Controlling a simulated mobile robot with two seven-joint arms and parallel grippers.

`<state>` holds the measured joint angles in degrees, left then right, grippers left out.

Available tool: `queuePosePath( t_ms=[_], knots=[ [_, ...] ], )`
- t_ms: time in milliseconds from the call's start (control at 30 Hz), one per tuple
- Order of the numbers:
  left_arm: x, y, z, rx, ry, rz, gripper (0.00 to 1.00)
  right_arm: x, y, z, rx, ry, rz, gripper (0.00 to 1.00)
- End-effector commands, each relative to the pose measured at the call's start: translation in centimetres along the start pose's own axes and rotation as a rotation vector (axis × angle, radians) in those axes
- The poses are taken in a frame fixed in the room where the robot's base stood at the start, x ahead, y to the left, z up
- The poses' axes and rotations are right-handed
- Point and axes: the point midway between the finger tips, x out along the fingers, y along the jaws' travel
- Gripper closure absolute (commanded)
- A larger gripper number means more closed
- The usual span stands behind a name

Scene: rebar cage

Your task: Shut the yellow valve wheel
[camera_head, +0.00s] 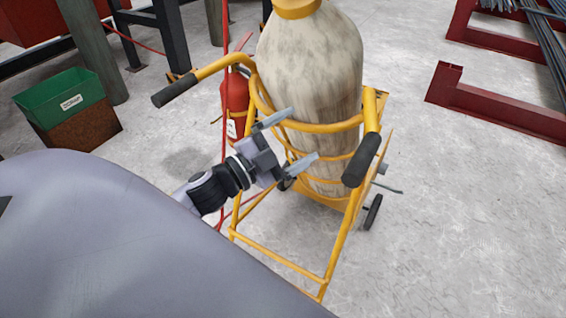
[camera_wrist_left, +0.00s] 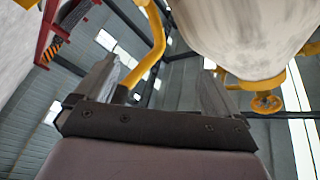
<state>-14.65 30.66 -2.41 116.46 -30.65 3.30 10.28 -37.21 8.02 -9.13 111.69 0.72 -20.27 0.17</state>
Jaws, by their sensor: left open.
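A tall, stained cream gas cylinder (camera_head: 312,70) stands in a yellow hand cart (camera_head: 340,232). Its yellow collar (camera_head: 298,8) is cut off by the top edge of the head view, and the valve wheel does not show there. In the left wrist view, a small yellow valve wheel (camera_wrist_left: 267,103) shows at the right beside the cylinder's collared end (camera_wrist_left: 255,82). My left gripper (camera_head: 297,139) is open and empty, in front of the cylinder's body and below its collar. In the left wrist view its fingers (camera_wrist_left: 157,85) are spread, with the wheel outside them to the right.
The cart's black handle grips (camera_head: 361,160) stand close to my left gripper. A red fire extinguisher (camera_head: 235,103) is behind it to the left. A green bin (camera_head: 60,104) sits on a rusty box at left. Red steel racks (camera_head: 490,103) stand at right. The right foreground floor is clear.

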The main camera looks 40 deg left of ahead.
Motion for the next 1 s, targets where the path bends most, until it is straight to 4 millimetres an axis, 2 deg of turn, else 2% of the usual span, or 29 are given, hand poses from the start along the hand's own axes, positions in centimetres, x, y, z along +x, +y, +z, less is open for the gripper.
queuePosePath(
  t_ms=[200, 400, 1000],
  knots=[
    [-1.6, 2.8, 1.7, -0.138, -0.119, 0.021, 0.04, -0.6, 0.0, -0.7, 0.000, 0.000, 0.000, 0.57],
    [-2.4, 4.2, 2.4, -0.201, -0.175, 0.032, 0.04, -0.7, 0.0, -1.0, 0.000, 0.000, 0.000, 0.57],
    [-2.6, 4.5, 2.6, -0.212, -0.184, 0.034, 0.04, -0.7, 0.0, -0.9, 0.000, 0.000, 0.000, 0.57]
  ],
)
